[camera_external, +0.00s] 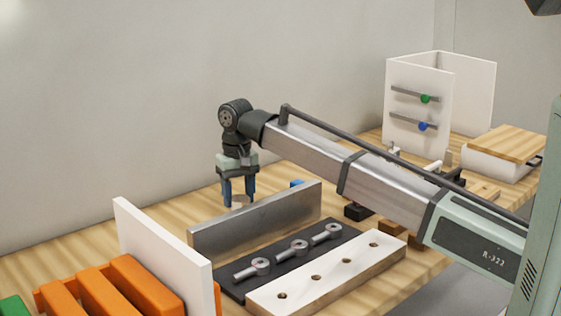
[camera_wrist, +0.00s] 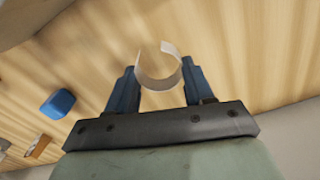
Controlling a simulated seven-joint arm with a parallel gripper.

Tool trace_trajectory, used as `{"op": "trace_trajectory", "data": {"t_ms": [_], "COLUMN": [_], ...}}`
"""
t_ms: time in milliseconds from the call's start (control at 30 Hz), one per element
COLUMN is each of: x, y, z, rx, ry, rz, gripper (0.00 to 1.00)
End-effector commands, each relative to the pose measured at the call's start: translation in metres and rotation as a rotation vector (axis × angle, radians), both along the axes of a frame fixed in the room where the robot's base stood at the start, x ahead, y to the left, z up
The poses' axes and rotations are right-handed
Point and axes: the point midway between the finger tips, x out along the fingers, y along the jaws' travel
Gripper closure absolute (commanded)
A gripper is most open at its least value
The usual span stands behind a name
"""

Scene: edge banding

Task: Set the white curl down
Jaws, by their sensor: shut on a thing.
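The white curl (camera_wrist: 158,80) is a thin, open ring of pale strip. In the wrist view it sits between the two blue fingers of my gripper (camera_wrist: 158,84), which is shut on it. In the external view my gripper (camera_external: 238,198) points down behind the upright grey metal plate (camera_external: 255,225). A pale bit of the curl (camera_external: 238,205) shows between the fingertips. I cannot tell exactly how high the curl is above the wooden table (camera_external: 150,185).
A blue block (camera_wrist: 58,103) lies near my gripper. In front of the plate are a black mat (camera_external: 236,285) with several eye bolts and a white-topped board (camera_external: 325,275) with holes. A white panel (camera_external: 165,250) and orange slats (camera_external: 105,290) stand at left.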

Motion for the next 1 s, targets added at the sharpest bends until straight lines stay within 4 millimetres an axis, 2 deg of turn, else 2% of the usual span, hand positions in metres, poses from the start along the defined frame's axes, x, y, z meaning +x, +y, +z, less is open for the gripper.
{"op": "trace_trajectory", "data": {"t_ms": [300,733,767,1000], "x": [0.000,0.000,0.000,0.000], "y": [-0.001,0.000,0.000,0.000], "z": [-0.033,-0.038,-0.038,-0.038], "rx": [0.000,0.000,0.000,0.000], "ry": [0.001,0.000,-0.001,0.000], "rz": [0.001,0.001,0.001,0.001], "gripper": [0.76,0.76,0.46,0.23]}}
